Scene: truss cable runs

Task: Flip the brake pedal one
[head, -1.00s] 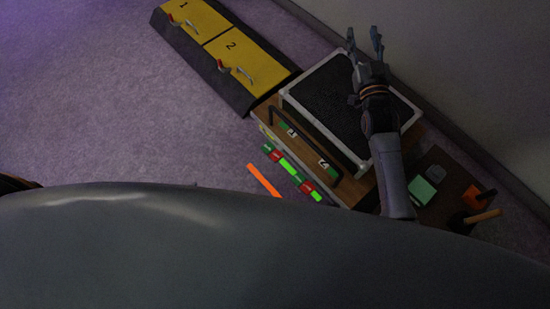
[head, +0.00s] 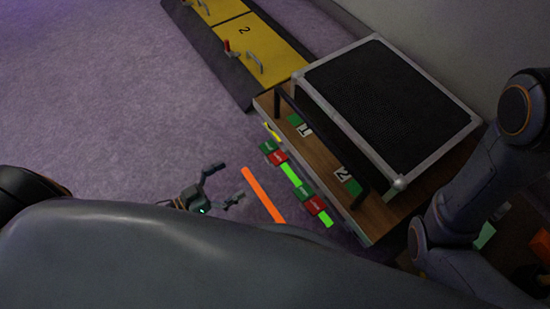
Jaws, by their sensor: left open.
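Two red-and-green pedal-like blocks sit along the low front side of a wooden case. The one near label 1 (head: 273,153) is at the upper left, and the one near label 2 (head: 316,203) is at the lower right. I cannot tell their exact tilt. My left gripper (head: 232,182) is open and empty, low over the carpet left of the blocks and apart from them, with an orange strip (head: 263,195) between. My right arm comes in at the right edge, and its gripper is out of view.
The wooden case (head: 264,103) carries a black handrail (head: 320,142) and a black-topped, silver-edged box (head: 385,90). A yellow cable ramp (head: 262,50) with levers lies beyond, panel 2 showing. Carpet at the left is clear.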

